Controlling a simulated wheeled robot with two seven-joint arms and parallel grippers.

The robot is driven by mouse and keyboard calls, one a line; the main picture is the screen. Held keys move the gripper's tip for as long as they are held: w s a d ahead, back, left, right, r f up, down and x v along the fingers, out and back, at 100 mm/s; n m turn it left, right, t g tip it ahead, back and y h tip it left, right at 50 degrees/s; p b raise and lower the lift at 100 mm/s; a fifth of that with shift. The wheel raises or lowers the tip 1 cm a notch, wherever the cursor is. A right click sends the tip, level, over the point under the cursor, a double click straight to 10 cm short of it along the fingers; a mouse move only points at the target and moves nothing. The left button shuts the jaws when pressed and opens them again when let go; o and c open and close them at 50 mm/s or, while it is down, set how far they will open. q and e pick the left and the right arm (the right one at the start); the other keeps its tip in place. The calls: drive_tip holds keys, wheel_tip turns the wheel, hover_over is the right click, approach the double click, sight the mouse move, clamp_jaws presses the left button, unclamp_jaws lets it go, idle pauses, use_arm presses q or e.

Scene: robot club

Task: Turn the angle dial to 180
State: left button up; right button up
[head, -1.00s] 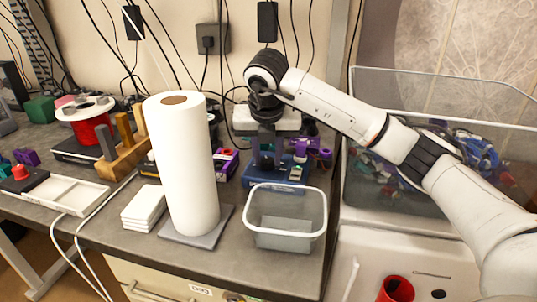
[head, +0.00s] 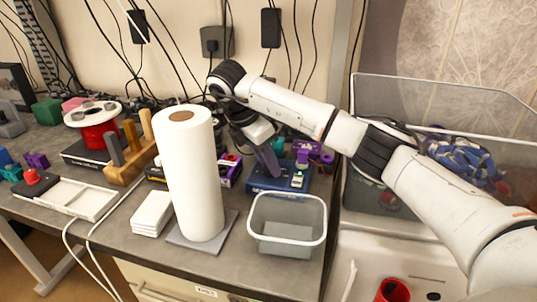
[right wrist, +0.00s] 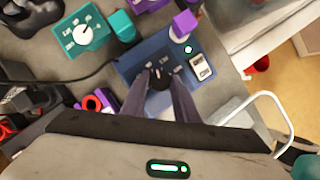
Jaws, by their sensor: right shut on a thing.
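The blue box (head: 258,183) sits at the back of the bench, behind the clear bin. In the right wrist view the blue box (right wrist: 135,62) carries a small dark dial (right wrist: 161,76) with pale labels around it, too small to read. A lit green spot and a white panel are on the same box. My right gripper (head: 272,168) comes down tilted onto the box, and its fingers (right wrist: 160,86) are shut on the dial. The fingers partly hide the dial, so I cannot tell its setting. My left gripper is not in view.
A paper towel roll (head: 190,175) stands left of the blue box, and an empty clear bin (head: 287,202) stands in front. A teal box with a white dial (right wrist: 84,33) and purple parts (head: 315,153) are close by. A large clear tub (head: 445,95) is at the right.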

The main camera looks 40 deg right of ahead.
drive_tip(key=m, duration=0.2)
drive_tip(key=m+g+p, duration=0.1)
drive_tip(key=shift+w+r+m, duration=0.15)
drive_tip(key=shift+w+m, duration=0.05)
drive_tip(key=shift+m, duration=0.2)
drive_tip(key=m+g, duration=0.1)
drive_tip(key=m, duration=0.1)
drive_tip(key=m+g+y+p, duration=0.1)
drive_tip(key=m, duration=0.2)
drive_tip(key=shift+w+d, duration=0.1)
drive_tip(key=shift+f+m+g, duration=0.2)
drive_tip(key=shift+m+g, duration=0.1)
drive_tip(key=shift+m, duration=0.2)
drive_tip(key=shift+f+m+y+b, duration=0.15)
drive_tip(key=shift+m+y+b, duration=0.15)
drive_tip(key=shift+m, duration=0.1)
drive_tip(key=shift+m+b, duration=0.3)
drive_tip(key=o, duration=1)
drive_tip(key=shift+o, duration=0.2)
